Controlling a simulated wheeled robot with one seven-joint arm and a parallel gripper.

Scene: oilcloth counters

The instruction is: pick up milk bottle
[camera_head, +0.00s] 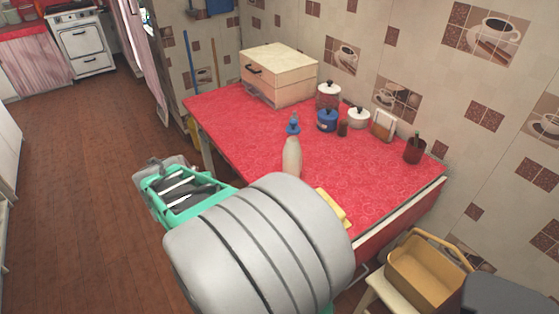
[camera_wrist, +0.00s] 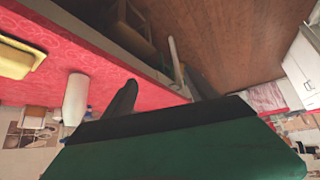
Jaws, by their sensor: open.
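The milk bottle (camera_head: 292,158) is a pale cream, slim bottle standing upright on the red counter near its front edge. In the wrist view, which is upside down, the bottle (camera_wrist: 74,100) shows as a whitish shape left of the fingers. My gripper (camera_wrist: 160,92) is open, with two dark fingers apart and nothing seen between them. It is beside the bottle, by the counter's front edge. In the head view my arm hides the fingertips.
A yellow block (camera_head: 333,207) lies near the counter (camera_head: 240,125) edge, right of the bottle. A basket (camera_head: 428,270) sits lower right. Floor at left is clear.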

